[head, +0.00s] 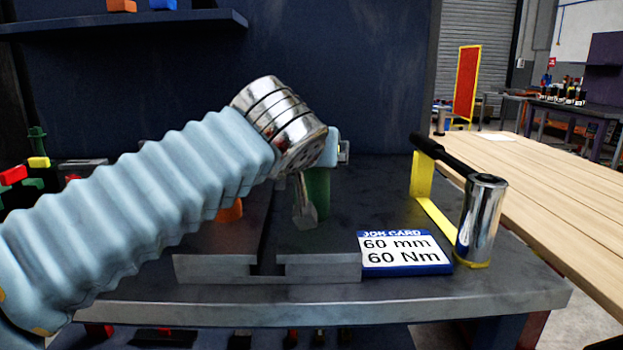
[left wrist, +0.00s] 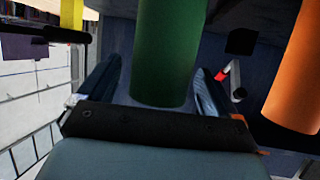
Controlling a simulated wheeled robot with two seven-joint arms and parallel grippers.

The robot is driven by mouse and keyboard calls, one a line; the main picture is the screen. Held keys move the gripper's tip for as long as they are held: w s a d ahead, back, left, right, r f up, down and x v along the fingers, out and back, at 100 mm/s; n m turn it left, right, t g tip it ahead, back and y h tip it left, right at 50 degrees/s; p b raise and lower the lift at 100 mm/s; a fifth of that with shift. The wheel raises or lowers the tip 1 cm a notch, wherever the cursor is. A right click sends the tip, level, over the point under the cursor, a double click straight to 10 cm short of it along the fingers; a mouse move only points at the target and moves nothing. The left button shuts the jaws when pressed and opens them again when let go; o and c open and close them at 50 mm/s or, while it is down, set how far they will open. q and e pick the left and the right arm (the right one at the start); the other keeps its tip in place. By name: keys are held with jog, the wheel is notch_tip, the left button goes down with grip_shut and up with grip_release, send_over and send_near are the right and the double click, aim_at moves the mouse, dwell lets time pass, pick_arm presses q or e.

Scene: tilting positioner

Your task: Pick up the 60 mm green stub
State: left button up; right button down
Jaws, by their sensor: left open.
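The green stub (head: 319,188) stands upright on the dark bench fixture in the head view, partly hidden behind my left gripper. In the left wrist view the green stub (left wrist: 168,50) is large and lies between the two spread fingers, with gaps showing at its sides. My left gripper (head: 305,208) is open, with one finger visible in front of the stub in the head view. I cannot tell whether either finger touches it. The job card (head: 405,252) reads 60 mm and 60 Nm. My right gripper is not in view.
An orange stub (head: 231,210) stands left of the green one, partly behind my arm; it also shows in the left wrist view (left wrist: 300,75). A black-handled tool with a chrome cylinder (head: 482,220) rests on a yellow stand (head: 421,176) at right. Slotted metal blocks (head: 320,270) lie in front.

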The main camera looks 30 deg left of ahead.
pick_arm(q)
jog(key=shift+x, duration=1.2)
jog(key=shift+r, duration=0.1)
jog(key=c, duration=1.6)
jog(key=shift+c, duration=0.2)
jog(key=shift+r, duration=0.1)
notch_tip(320, 180, up, 10)
jog(key=p, duration=0.3)
jog(key=shift+r, duration=0.2)
notch_tip(320, 180, up, 7)
jog(key=shift+r, duration=0.15)
